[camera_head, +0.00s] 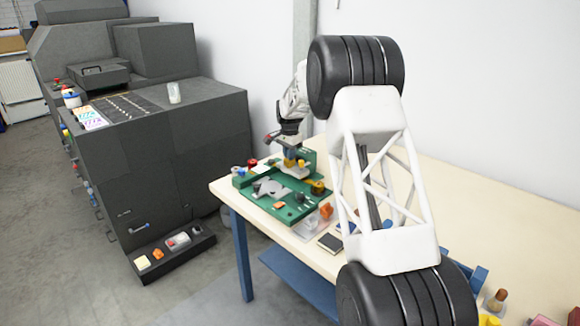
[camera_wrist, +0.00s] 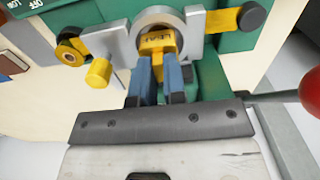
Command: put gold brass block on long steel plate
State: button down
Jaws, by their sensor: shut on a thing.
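A gold-yellow block with dark marks (camera_wrist: 158,42) sits between the two blue fingertips of my gripper (camera_wrist: 158,66) in the wrist view. My gripper is shut on it. The block is in front of a grey metal fixture with a round ring (camera_wrist: 110,45). I cannot tell whether it touches the fixture. In the head view my gripper (camera_head: 290,153) is small, at the far end of the table over the green equipment, with a yellow patch below it. I cannot clearly identify the long steel plate in either view.
A green base (camera_head: 289,212) carries a flat grey piece (camera_head: 270,188) and small parts. A yellow knob (camera_wrist: 98,72) and a red ball handle (camera_wrist: 312,92) stand near my gripper. Small items crowd the front of the cream table (camera_head: 480,215); a dark machine (camera_head: 175,150) stands at left.

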jog(key=shift+r, duration=3.1)
jog(key=shift+d, duration=0.1)
jog(key=shift+s+d+r, duration=0.1)
jog(key=shift+s+d, duration=0.05)
jog(key=s+d+r+n, duration=0.2)
jog(key=s+d+n, duration=0.2)
jog(key=s+d, duration=0.4)
jog(key=s+d+r+n, duration=0.2)
jog(key=s+d+n, duration=0.1)
jog(key=s+d, duration=0.45)
jog(key=s+d+f+m, duration=0.1)
jog(key=s+f+m, duration=0.2)
jog(key=s+f, duration=0.3)
jog(key=s+d+f+m, duration=0.1)
jog(key=s+f+m, duration=0.3)
jog(key=s, duration=0.7)
notch_tip(320, 180, down, 2)
jog(key=shift+d, duration=0.4)
